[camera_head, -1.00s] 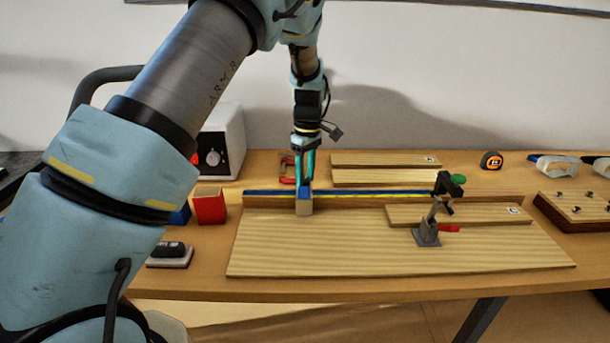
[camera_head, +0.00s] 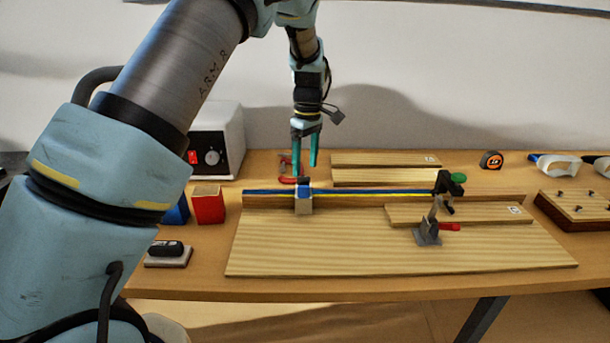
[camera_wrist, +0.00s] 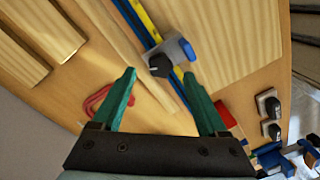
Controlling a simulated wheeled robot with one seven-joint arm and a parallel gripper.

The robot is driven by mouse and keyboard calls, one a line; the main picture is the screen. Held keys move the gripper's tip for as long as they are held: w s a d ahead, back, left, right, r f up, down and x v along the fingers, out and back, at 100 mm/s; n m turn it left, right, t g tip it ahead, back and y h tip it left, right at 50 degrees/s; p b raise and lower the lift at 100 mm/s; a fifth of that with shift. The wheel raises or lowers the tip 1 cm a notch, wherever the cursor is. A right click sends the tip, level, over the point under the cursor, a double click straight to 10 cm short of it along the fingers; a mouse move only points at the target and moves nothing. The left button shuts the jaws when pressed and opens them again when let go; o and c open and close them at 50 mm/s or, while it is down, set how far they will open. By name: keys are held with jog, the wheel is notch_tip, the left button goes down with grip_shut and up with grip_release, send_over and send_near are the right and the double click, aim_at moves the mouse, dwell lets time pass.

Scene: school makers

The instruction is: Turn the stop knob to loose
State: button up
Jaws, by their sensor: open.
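The stop (camera_head: 304,206) is a grey block with blue parts, sitting on the blue-and-yellow scale of the wooden fence (camera_head: 410,198). In the wrist view the stop (camera_wrist: 178,50) shows a dark knob (camera_wrist: 160,66) on its face, with a lobed or pointed shape. Which setting the knob is at cannot be read. My gripper (camera_head: 305,165) has two green fingers, open and empty, above and apart from the stop. In the wrist view my gripper (camera_wrist: 160,77) has its fingertips spread to either side of the knob's place in the picture.
A red clamp (camera_head: 290,180) lies behind the fence near my gripper. A toggle clamp (camera_head: 427,232) with a red handle stands on the board (camera_head: 330,250). A red box (camera_head: 208,206) and a white power unit (camera_head: 222,140) are at left. The board's left front is clear.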

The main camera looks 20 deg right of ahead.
aim_at(307, 177)
notch_tip(307, 177, up, 7)
jog(key=b, duration=0.1)
jog(key=shift+d, duration=0.25)
jog(key=shift+w, duration=0.1)
jog(key=a+m+h, duration=0.1)
jog(key=a+m, duration=0.1)
jog(key=a, duration=1.9)
jog(key=s+a+f+m+t, duration=0.1)
jog(key=s+a+m, duration=0.1)
jog(key=s+a, duration=0.4)
jog(key=s+a+f+m+t, duration=0.1)
jog(key=s+a+f+m, duration=0.1)
jog(key=s+a, duration=0.4)
jog(key=a, duration=0.5)
jog(key=shift+f+m, duration=0.3)
